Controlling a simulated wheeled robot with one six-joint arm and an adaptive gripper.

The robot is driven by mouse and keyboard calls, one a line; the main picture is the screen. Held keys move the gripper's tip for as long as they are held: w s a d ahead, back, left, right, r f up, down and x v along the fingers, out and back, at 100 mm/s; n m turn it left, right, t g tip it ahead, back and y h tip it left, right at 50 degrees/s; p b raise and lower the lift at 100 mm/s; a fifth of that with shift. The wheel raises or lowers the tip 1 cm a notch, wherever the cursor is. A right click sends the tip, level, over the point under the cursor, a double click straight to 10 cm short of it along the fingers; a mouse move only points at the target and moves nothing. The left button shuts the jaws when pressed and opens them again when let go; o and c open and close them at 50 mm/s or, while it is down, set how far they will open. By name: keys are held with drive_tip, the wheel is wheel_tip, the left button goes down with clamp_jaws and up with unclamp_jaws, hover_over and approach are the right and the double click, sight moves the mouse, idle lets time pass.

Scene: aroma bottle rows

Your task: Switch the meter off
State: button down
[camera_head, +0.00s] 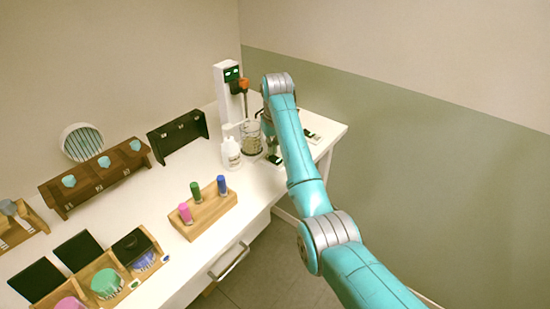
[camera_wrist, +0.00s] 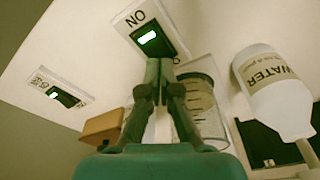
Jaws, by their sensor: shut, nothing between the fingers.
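A tall white device (camera_head: 223,95) with a small lit green display stands at the back of the bench; I take it to be the meter. A switch plate (camera_wrist: 148,32) marked ON, with a dark rocker and a bright green light, lies ahead of my gripper (camera_wrist: 160,64) in the wrist view. My gripper is shut and empty. Its tips are at the plate's near edge in that view; I cannot tell whether they touch. In the head view my arm largely hides the gripper. A second plate (camera_wrist: 62,97) with a smaller green light lies to the left.
A glass beaker (camera_head: 252,140) and a white bottle labelled WATER (camera_wrist: 272,88) stand close beside my gripper. A wooden rack (camera_head: 208,212) holds pink, green and blue vials. Wooden holders line the left of the bench. The bench's right corner (camera_head: 335,128) is bare.

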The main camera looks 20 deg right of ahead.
sight(273, 157)
drive_tip(key=shift+f, duration=1.05)
idle(0.5)
drive_tip(key=shift+r, duration=3.55)
